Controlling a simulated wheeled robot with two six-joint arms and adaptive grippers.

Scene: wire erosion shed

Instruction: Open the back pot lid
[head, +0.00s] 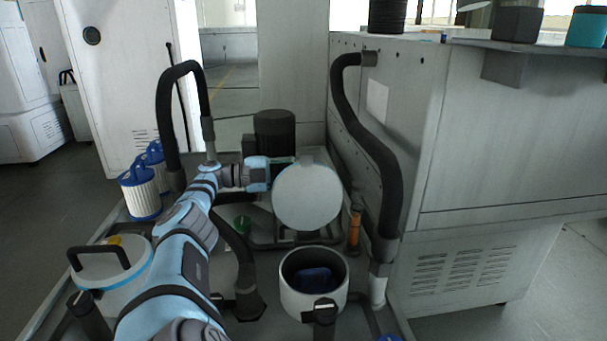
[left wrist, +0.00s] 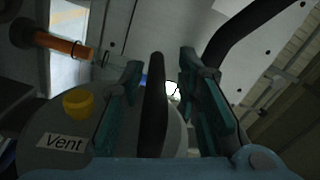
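An open round pot (head: 286,291) stands at the lower middle of the head view, with a dark blue thing inside. Its round grey lid (head: 308,196) stands raised, nearly upright, behind the opening, its flat underside toward me. My left gripper (head: 278,170) is behind the lid's upper left edge, its fingertips mostly hidden there. In the left wrist view the lid's outer face shows a "Vent" label and a yellow knob (left wrist: 77,104). The black handle (left wrist: 155,105) runs between the fingers of my left gripper (left wrist: 165,90), with gaps visible on both sides. My right gripper is not visible.
A closed pot (head: 128,288) with a black handle stands at the lower left. White-and-blue filter cartridges (head: 142,190) are behind it. A black hose (head: 378,150) and a large grey cabinet (head: 520,140) bound the right side. An orange-topped post (head: 355,225) stands beside the lid.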

